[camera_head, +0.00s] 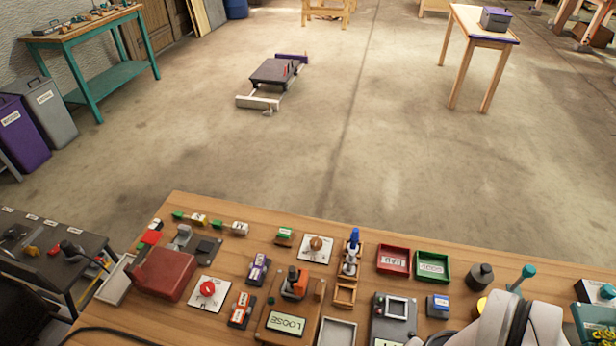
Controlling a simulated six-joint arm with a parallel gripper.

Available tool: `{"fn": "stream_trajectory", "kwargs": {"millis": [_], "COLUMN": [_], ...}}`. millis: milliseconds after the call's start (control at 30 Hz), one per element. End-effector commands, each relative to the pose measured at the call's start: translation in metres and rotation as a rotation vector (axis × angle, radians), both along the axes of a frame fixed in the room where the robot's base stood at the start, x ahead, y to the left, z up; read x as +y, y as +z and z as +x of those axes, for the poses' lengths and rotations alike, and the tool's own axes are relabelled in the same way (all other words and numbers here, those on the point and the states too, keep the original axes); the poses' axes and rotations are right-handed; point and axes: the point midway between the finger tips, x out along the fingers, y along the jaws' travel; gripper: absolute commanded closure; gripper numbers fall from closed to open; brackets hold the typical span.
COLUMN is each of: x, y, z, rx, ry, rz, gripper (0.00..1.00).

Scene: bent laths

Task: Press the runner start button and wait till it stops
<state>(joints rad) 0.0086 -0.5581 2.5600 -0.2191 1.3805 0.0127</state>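A low dark wheeled-looking frame (272,72) with a purple end bar and a white end bar stands on the floor beyond the bench; it may be the runner. On the wooden bench, a red round button (207,288) sits on a white plate, left of the middle. A brown round knob (316,243) sits on another white plate behind it. I cannot read which one is the runner start button. A pale grey and black part of my arm shows at the bottom right. My gripper's fingers do not show.
The concrete floor behind is mostly clear.

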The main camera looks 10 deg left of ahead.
Motion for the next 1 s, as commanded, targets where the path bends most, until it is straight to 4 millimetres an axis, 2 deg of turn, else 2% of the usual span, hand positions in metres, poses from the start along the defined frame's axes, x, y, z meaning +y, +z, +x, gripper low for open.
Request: {"fn": "stream_trajectory", "kwargs": {"millis": [33,200,300,1000], "x": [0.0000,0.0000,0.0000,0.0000], "y": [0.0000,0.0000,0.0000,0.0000], "z": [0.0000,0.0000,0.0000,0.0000], "rx": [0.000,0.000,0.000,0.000], "ry": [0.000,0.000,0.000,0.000], "rz": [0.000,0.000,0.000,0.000], "gripper": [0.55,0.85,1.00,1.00]}}
